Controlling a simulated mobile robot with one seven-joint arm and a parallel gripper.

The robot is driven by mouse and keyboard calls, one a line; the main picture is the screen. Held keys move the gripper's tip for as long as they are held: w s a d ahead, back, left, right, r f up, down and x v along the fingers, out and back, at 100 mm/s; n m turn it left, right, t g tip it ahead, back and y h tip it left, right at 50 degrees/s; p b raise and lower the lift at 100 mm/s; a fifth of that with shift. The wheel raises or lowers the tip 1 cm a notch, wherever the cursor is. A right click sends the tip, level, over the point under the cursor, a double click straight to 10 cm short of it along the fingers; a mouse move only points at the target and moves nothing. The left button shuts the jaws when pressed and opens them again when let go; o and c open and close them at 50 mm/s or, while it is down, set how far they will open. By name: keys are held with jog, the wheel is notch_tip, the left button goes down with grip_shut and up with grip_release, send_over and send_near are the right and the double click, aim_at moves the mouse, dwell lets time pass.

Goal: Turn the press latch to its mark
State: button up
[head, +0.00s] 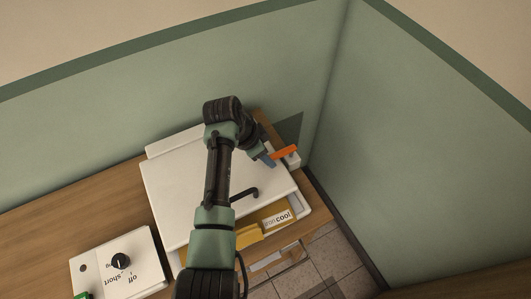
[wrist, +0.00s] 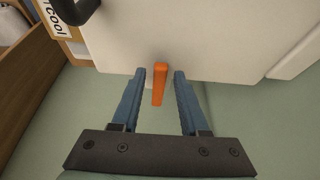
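The press latch is an orange lever (head: 285,152) at the right end of the white press (head: 170,190) in the head view. In the wrist view the orange lever (wrist: 160,84) stands between my two blue fingers, with a gap on each side. My gripper (wrist: 158,80) is open around the lever and not visibly touching it. In the head view my gripper (head: 267,159) is beside the lever's left end, partly hidden by my arm. I cannot make out the latch's mark in either view.
A black handle (head: 246,193) rises from the press lid. A white box with a black knob (head: 121,261) sits at lower left on the wooden counter (head: 40,225). Green walls stand behind and right.

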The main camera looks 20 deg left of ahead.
grip_shut()
dwell(1.2)
